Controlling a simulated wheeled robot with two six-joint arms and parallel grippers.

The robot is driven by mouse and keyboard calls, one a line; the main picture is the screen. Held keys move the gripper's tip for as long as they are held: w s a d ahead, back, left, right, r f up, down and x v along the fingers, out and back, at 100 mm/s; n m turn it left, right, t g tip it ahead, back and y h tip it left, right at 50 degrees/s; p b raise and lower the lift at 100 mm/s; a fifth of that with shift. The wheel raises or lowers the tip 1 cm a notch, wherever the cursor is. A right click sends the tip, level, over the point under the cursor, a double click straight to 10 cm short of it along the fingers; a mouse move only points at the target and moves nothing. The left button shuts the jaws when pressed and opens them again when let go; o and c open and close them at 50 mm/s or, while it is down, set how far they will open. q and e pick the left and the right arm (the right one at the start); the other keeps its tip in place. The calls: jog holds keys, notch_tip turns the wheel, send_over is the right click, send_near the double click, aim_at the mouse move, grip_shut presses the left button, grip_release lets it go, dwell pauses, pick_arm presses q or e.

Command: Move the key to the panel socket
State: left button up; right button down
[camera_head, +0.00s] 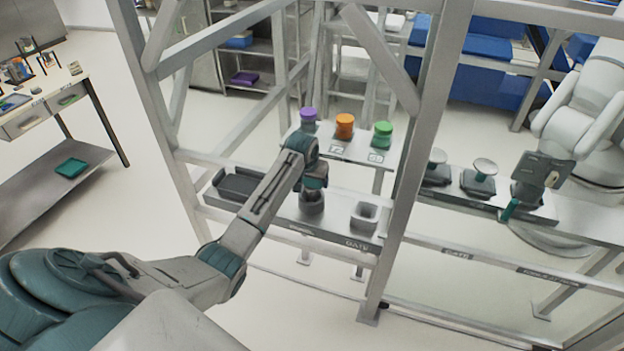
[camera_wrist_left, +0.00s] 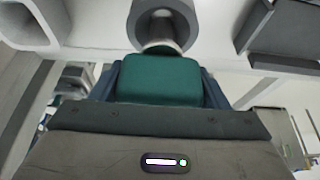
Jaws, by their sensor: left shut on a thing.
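My left gripper (camera_head: 316,180) is over the shelf behind the frame, shut on a teal block, which I take to be the key's head (camera_wrist_left: 160,80). The block sits between the two blue-grey fingers in the left wrist view. A pale round part shows just beyond it, at the mouth of a dark round holder (camera_wrist_left: 137,22). In the head view this dark holder (camera_head: 312,203) stands directly below the gripper. Whether the key is inside it or above it I cannot tell. A light grey square socket (camera_head: 365,216) stands to its right. My right gripper is not in view.
A dark tray (camera_head: 238,185) lies left of the holder. Purple (camera_head: 308,114), orange (camera_head: 344,121) and green (camera_head: 382,129) capped items stand behind. A metal frame post (camera_head: 412,150) rises right of the socket. A white arm (camera_head: 580,115) stands at the right.

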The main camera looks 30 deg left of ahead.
pick_arm(q)
jog(key=shift+f, duration=0.65)
jog(key=shift+f+b, duration=0.5)
jog(key=shift+f, duration=0.15)
dwell(0.5)
jog(key=o, duration=1.3)
jog(key=shift+r+p, duration=0.65)
jog(key=shift+r, duration=3.85)
jog(key=shift+d, duration=0.1)
